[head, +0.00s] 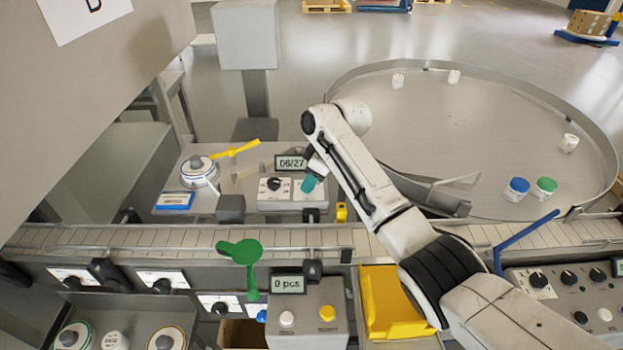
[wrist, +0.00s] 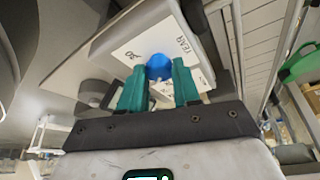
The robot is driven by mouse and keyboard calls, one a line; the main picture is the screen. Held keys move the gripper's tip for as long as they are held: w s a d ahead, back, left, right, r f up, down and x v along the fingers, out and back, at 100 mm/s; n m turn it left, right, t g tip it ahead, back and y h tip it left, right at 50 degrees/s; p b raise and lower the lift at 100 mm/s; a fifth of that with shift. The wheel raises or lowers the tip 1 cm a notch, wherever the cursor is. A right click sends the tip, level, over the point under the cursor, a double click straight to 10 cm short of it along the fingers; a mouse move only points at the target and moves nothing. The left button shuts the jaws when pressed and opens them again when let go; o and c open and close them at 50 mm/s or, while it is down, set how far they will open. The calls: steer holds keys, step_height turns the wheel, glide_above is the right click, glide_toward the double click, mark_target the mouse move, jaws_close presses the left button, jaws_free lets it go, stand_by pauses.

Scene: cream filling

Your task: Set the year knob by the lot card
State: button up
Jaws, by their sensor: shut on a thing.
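The blue year knob (wrist: 158,67) sits on a white panel marked YEAR (wrist: 183,46) in the wrist view. My gripper (wrist: 160,85) is shut on it, one teal finger on each side. In the head view my gripper (head: 309,184) reaches down to the right part of the small control box (head: 290,206) and hides the knob there. The display (head: 291,163) behind the box reads 06/27. A black knob (head: 274,184) sits to the left on the same box. No lot card can be made out for certain; a cropped white sheet (head: 88,12) hangs at top left.
The conveyor (head: 180,238) runs across in front of the box. A yellow lever (head: 238,149) on a round device stands left of it. A green paddle (head: 240,252) and a 0 pcs display (head: 287,283) are nearer. The round table (head: 470,130) holds several jars.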

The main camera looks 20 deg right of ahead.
steer(key=m+p, duration=0.1)
steer(key=m, duration=0.1)
steer(key=m+t+h+p, duration=0.1)
steer(key=p, duration=0.1)
steer(key=shift+s+a+r+m, duration=0.1)
steer(key=shift+a+r+m, duration=0.1)
steer(key=shift+m, duration=0.2)
steer(key=m+h, duration=0.1)
steer(key=m, duration=0.1)
steer(key=m+p, duration=0.1)
steer(key=m, duration=0.1)
steer(key=shift+a+f+m+t+h, duration=0.15)
steer(key=shift+m+t+h, duration=0.15)
steer(key=shift+h, duration=0.1)
steer(key=m+h, duration=0.1)
steer(key=m, duration=0.3)
steer(key=shift+a+f+h, duration=0.1)
steer(key=shift+a+h, duration=0.05)
steer(key=shift+h, duration=0.25)
steer(key=m+h+b, duration=0.1)
steer(key=m+b, duration=0.1)
steer(key=m, duration=0.1)
steer(key=shift+m, duration=0.3)
steer(key=shift+a+m+g+h+b, duration=0.1)
steer(key=shift+m+g+h+b, duration=0.4)
steer(key=shift+m, duration=0.4)
steer(key=o, duration=1)
